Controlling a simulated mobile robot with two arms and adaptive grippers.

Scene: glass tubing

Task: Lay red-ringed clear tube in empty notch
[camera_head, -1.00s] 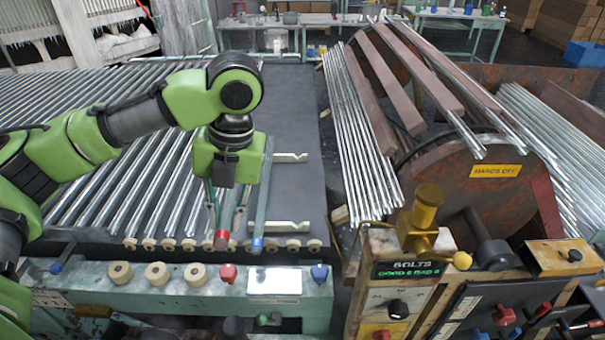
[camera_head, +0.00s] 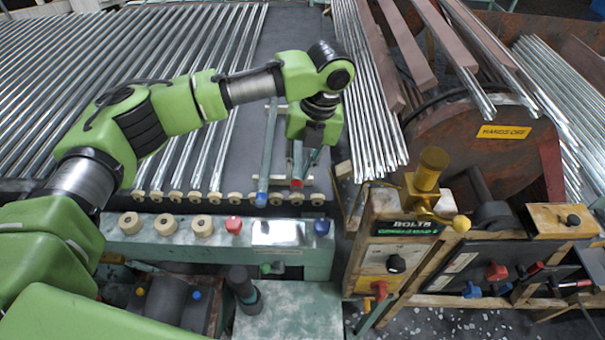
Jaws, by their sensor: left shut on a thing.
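My left gripper (camera_head: 308,158) hangs over the right part of the dark bed and is shut on the red-ringed tube (camera_head: 297,165). The tube runs lengthwise below the gripper, its red end toward me. Its upper part is hidden by the gripper. The blue-ended tube (camera_head: 267,155) lies just to its left, roughly parallel and apart from it. The pale notched support (camera_head: 308,180) shows close by the red end; I cannot tell whether the tube touches it. My right gripper is not in view.
Rows of shiny rods (camera_head: 150,90) fill the bed to the left. A rusty drum (camera_head: 470,150) with a yellow sign and a bundle of rods (camera_head: 365,100) stand to the right. The control panel (camera_head: 180,235) with knobs lies in front.

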